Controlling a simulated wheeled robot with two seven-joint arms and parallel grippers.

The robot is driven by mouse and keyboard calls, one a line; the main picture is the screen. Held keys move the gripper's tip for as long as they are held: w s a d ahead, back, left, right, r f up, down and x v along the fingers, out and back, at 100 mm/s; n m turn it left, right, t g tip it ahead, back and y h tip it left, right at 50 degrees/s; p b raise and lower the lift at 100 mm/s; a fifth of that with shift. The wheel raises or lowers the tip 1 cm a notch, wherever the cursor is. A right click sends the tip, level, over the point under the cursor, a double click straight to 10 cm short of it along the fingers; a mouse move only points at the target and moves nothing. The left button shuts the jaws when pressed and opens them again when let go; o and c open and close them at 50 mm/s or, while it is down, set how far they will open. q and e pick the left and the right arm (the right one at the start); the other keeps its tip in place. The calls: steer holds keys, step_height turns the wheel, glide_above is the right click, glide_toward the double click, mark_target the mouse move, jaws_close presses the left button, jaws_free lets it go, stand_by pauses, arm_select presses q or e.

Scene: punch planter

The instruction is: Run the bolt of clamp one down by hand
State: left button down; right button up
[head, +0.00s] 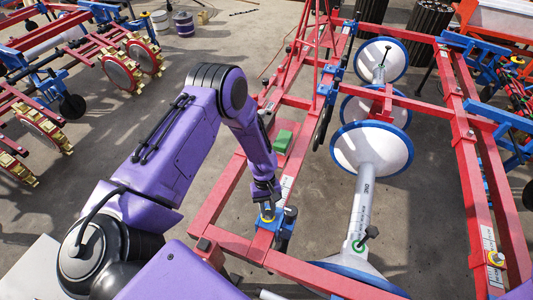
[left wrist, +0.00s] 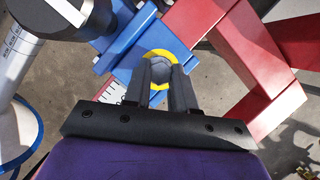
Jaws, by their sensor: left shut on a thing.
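The blue clamp (head: 268,222) sits on the red frame bar just below my left gripper (head: 267,204). It also shows in the left wrist view (left wrist: 118,50). The grey bolt head (left wrist: 159,72) stands in a yellow ring (left wrist: 160,53) on the blue clamp. My left gripper's fingers (left wrist: 160,85) are on either side of the bolt head, shut on it. In the head view the bolt is mostly hidden by the gripper. My right gripper is in neither view.
The red frame (head: 222,196) runs around the clamp. White hoppers with blue rims (head: 372,150) and a grey tube (head: 361,208) stand to the right. A green block (head: 282,141) lies on the frame beyond.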

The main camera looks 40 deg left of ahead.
arm_select(q)
steer(key=shift+s+d+m+g, duration=0.1)
steer(key=shift+m+g, duration=0.2)
steer(key=shift+m, duration=0.3)
steer(key=shift+m, duration=0.3)
steer(key=c, duration=0.9)
jaws_free()
steer(key=shift+r, duration=0.1)
steer(key=b+v, duration=0.1)
steer(key=v, duration=0.9)
steer(key=shift+d+r, duration=0.1)
steer(key=shift+r, duration=0.1)
